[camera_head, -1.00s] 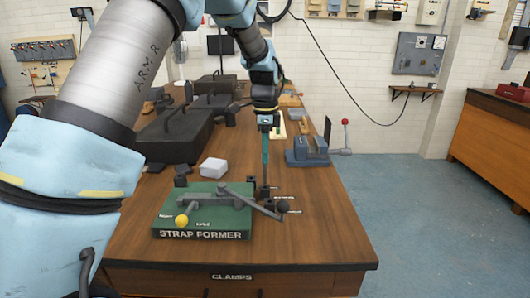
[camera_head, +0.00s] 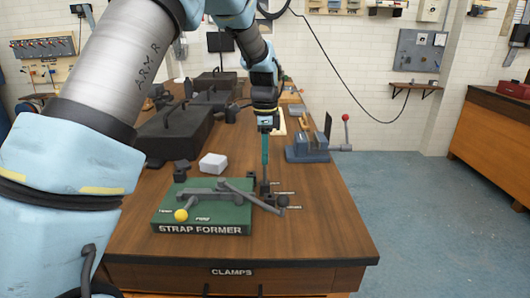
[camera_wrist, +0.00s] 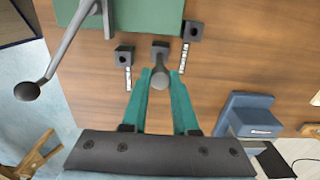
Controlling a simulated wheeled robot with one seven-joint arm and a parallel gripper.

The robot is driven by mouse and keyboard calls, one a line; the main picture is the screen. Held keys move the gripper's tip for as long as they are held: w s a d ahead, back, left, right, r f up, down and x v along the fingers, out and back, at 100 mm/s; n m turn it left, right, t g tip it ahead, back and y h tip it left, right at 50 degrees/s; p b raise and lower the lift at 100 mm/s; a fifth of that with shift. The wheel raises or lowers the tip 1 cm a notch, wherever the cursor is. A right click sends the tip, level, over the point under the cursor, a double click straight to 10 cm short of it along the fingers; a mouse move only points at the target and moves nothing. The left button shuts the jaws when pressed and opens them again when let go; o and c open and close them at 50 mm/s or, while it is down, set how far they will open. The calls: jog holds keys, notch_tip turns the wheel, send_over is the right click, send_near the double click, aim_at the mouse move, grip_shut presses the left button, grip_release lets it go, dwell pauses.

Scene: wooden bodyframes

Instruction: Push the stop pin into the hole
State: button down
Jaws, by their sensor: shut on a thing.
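My gripper (camera_head: 265,168) has two long teal fingers pointing down beside the right edge of the green strap former (camera_head: 175,217). In the wrist view my gripper (camera_wrist: 160,80) is shut on the stop pin (camera_wrist: 160,82), a grey rod with a rounded near end. The pin's far end meets a small dark block (camera_wrist: 160,46) between two other dark blocks, at left (camera_wrist: 124,55) and right (camera_wrist: 193,31). The left and right blocks each show a dark round hole. I cannot tell how deep the pin is in the middle block.
The strap former's lever with a dark ball knob (camera_head: 282,201) reaches close to the fingers. The table's front right is clear.

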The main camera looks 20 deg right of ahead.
jog(key=shift+f+b, duration=0.55)
jog(key=shift+f, duration=0.55)
jog(key=c, duration=0.6)
grip_release()
notch_tip(320, 180, up, 11)
jog(key=b, duration=0.3)
jog(key=shift+f, duration=0.1)
